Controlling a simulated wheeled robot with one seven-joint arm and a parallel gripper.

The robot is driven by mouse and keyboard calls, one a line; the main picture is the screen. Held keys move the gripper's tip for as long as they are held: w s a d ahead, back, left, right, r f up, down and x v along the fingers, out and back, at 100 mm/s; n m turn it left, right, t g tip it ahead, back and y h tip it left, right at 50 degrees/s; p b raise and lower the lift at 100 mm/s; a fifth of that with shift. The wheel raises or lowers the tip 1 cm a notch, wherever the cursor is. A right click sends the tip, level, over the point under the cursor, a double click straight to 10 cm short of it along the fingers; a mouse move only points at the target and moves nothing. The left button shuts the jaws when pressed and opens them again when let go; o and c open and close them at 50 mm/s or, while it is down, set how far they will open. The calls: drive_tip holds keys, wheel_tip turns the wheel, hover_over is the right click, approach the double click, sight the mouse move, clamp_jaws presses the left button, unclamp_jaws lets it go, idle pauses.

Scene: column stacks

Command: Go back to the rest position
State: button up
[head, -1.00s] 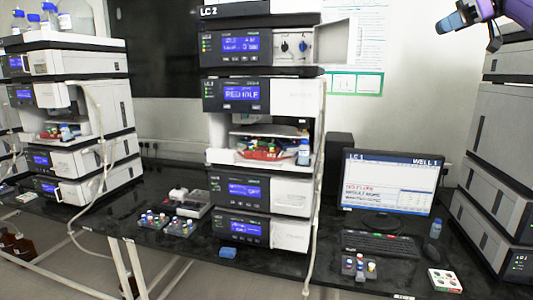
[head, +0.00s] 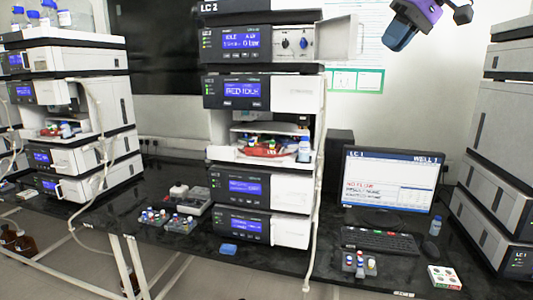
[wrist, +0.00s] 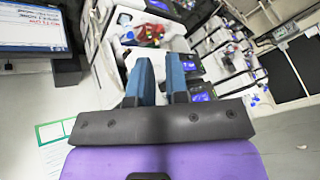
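My gripper (head: 400,36) is at the top right of the head view, high above the bench and in front of the wall, with a purple body and blue fingers. In the wrist view, the two blue fingers of my gripper (wrist: 161,82) stand apart with a gap between them and nothing held. The gripper touches nothing that I can see.
A monitor (head: 392,180) and keyboard (head: 379,240) stand on the black bench below the gripper. Vial racks (head: 360,264) and a white box (head: 444,278) lie at the bench front. Another stack (head: 496,160) stands at right. The air around the gripper looks clear.

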drive_tip(key=s+d+f+m+t+h, duration=0.1)
drive_tip(key=s+f+m+h, duration=0.1)
drive_tip(key=s+f, duration=1)
drive_tip(key=s+d+f+m+t+h, duration=0.1)
drive_tip(key=s+d+f+m+h, duration=0.1)
drive_tip(key=s+f, duration=1)
drive_tip(key=s+m+h, duration=0.1)
drive_tip(key=s+m, duration=0.1)
drive_tip(key=s, duration=0.3)
drive_tip(key=shift+s+d+f+h, duration=0.15)
drive_tip(key=shift+d+f+h, duration=0.15)
drive_tip(key=shift+f, duration=0.1)
